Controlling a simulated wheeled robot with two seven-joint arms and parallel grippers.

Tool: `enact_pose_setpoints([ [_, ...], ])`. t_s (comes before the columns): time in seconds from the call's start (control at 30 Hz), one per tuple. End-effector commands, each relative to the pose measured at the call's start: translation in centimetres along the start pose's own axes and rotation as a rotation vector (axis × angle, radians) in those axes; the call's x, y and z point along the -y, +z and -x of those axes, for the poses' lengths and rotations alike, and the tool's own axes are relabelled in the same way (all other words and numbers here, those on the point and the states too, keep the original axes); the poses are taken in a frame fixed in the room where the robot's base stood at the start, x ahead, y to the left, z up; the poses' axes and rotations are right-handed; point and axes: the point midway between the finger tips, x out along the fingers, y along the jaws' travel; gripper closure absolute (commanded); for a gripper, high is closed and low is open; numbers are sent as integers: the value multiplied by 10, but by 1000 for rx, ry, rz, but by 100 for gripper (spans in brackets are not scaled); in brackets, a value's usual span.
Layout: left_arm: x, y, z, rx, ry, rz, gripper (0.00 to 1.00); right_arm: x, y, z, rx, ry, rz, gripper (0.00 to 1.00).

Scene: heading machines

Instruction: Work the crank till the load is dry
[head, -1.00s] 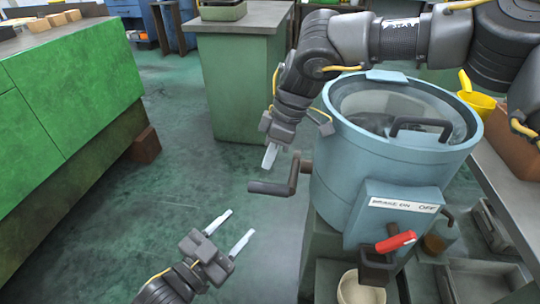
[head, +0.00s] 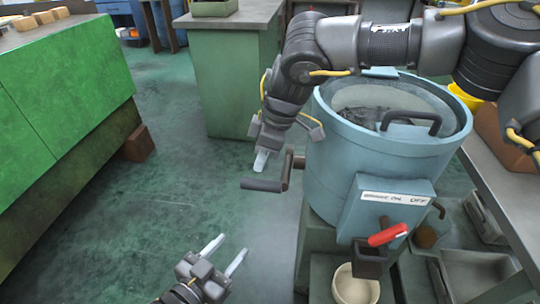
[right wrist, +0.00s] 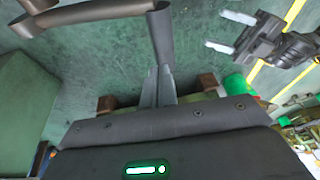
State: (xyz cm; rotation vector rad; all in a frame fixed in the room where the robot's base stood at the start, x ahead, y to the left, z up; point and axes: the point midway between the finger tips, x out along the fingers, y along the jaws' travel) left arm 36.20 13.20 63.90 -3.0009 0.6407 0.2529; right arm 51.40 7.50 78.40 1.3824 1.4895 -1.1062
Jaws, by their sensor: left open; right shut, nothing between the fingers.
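A blue spinner drum (head: 385,165) stands on a green base, with a clear lid and a dark load (head: 368,117) under it. The crank (head: 262,185) sticks out from its left side; it also shows in the right wrist view (right wrist: 162,38). My right gripper (head: 262,161) is shut and empty, just above the crank grip in the head view; in the right wrist view its fingertips (right wrist: 157,70) are near the end of the crank piece. Whether they touch is unclear. My left gripper (head: 231,246) is open and empty, low and left of the drum.
A red lever (head: 388,235) sits below a brake ON/OFF label, its tip toward OFF. A pale bowl (head: 355,287) stands under the spout. A green cabinet (head: 65,100) is at left, a shelf (head: 510,200) at right.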

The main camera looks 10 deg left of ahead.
Motion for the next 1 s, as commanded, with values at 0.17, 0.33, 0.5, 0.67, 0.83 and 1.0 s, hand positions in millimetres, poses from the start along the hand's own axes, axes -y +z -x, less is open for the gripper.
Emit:
enact_pose_setpoints([
  [0.17,0,0,0,0,0,0,51,0,1,0,0,0,-2,100],
  [0.33,3,5,1,40,-9,2,51,0,0,14,-1,1,-2,100],
  [0.5,13,25,7,170,-39,11,51,-1,0,48,-2,3,-4,100],
  [0.67,23,45,15,298,-69,23,51,-1,-1,78,0,2,-3,100],
  [0.83,29,60,24,397,-89,34,51,0,-1,100,0,1,-2,100],
  [1.0,31,67,28,437,-97,40,51,0,0,108,1,0,-1,100],
])
